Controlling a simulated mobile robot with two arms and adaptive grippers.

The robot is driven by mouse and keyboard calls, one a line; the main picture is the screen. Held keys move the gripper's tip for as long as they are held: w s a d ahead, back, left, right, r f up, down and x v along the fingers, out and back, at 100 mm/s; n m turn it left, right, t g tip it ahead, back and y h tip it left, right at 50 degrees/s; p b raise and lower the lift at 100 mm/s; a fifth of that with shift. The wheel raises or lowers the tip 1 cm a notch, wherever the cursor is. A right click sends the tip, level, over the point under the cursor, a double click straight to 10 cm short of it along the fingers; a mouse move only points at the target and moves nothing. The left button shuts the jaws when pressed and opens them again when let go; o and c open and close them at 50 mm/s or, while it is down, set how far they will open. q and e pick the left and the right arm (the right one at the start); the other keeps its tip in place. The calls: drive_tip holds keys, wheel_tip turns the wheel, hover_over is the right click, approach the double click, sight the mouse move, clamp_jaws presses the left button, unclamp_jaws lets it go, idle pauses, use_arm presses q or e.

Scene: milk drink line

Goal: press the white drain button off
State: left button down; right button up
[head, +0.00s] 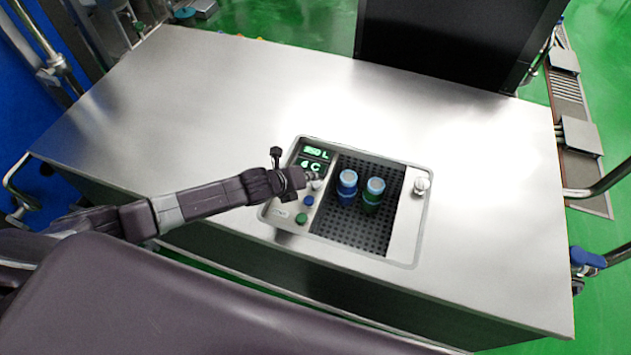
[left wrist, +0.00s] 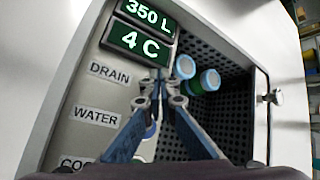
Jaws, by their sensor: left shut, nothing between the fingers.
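The control panel (head: 285,211) is the left strip of a tray-like unit set in the steel table. The DRAIN label (left wrist: 110,72) is clear in the left wrist view, above the WATER label (left wrist: 96,114). The white drain button (head: 317,184) shows as a small pale shape beside my fingertips in the head view; my fingers hide it in the wrist view. My left gripper (head: 309,177) is shut and empty, over the panel just below the displays. I cannot tell whether it touches the button. My right gripper is not in view.
A blue button (head: 308,201) and a green button (head: 301,218) lie below on the panel. Two bottles with blue caps (head: 348,178) (head: 375,186) stand on the perforated black grate, right of my gripper. Displays read 350 L and 4 C (left wrist: 140,42). A knob (head: 421,185) is at the right.

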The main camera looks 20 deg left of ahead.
use_arm(q)
wheel_tip(320, 180, up, 6)
drive_tip(key=p, duration=0.6)
idle(0.4)
